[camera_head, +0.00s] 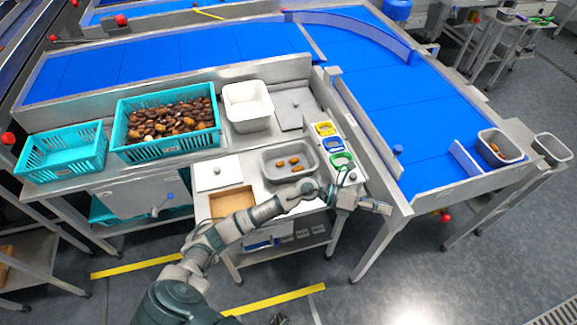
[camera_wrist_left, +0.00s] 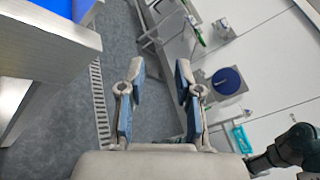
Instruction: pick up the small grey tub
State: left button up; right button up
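A grey tub (camera_head: 268,169) with a few dates in it stands on the worktable, behind my left forearm. A second small grey tub (camera_head: 507,157) with a few dates in it sits at the right end of the blue belt. A third, pale grey tub (camera_head: 553,150) looks empty and stands just right of it, past the belt's edge. My left gripper (camera_head: 374,203) is over the worktable's right end, apart from all the tubs. In the left wrist view its fingers (camera_wrist_left: 160,75) are spread with nothing between them. A small dark part (camera_head: 279,319) at the bottom edge may be my right gripper.
Turquoise crates (camera_head: 62,165), one full of dates, and a white bin (camera_head: 248,118) stand left on the worktable. Yellow, blue and green small containers (camera_head: 342,160) stand close behind my left gripper. The belt's metal side rail (camera_head: 372,165) lies between the gripper and the belt.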

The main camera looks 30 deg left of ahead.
pick_arm(q)
notch_tip(320, 180, down, 3)
jog(key=w+a+m+g+y, duration=0.1)
jog(key=a+m+g+y, duration=0.1)
jog(key=a+m+y, duration=0.15)
notch_tip(320, 180, up, 3)
jog(key=g+y, duration=0.2)
jog(key=y, duration=1.2)
send_over(291, 177)
jog(key=shift+g, duration=0.3)
notch_tip(291, 177, down, 11)
jog(key=shift+w+d+f+b, duration=0.1)
jog(key=shift+f+b, duration=0.1)
jog(key=shift+b, duration=0.75)
jog(key=shift+a+f, duration=0.25)
jog(key=f, duration=0.4)
jog(key=shift+s+a+f+b, duration=0.15)
jog(key=shift+s+f+b, duration=0.1)
jog(key=shift+b, duration=0.1)
jog(key=shift+w+f, duration=0.15)
jog(key=shift+f, duration=0.1)
jog(key=shift+d+r, duration=0.1)
jog(key=shift+d, duration=0.2)
jog(key=shift+a, duration=0.15)
grip_shut()
jog(key=shift+a, duration=0.25)
pick_arm(e)
jog(key=r, duration=0.3)
jog(key=shift+s+d+r, duration=0.2)
jog(key=shift+r, duration=0.15)
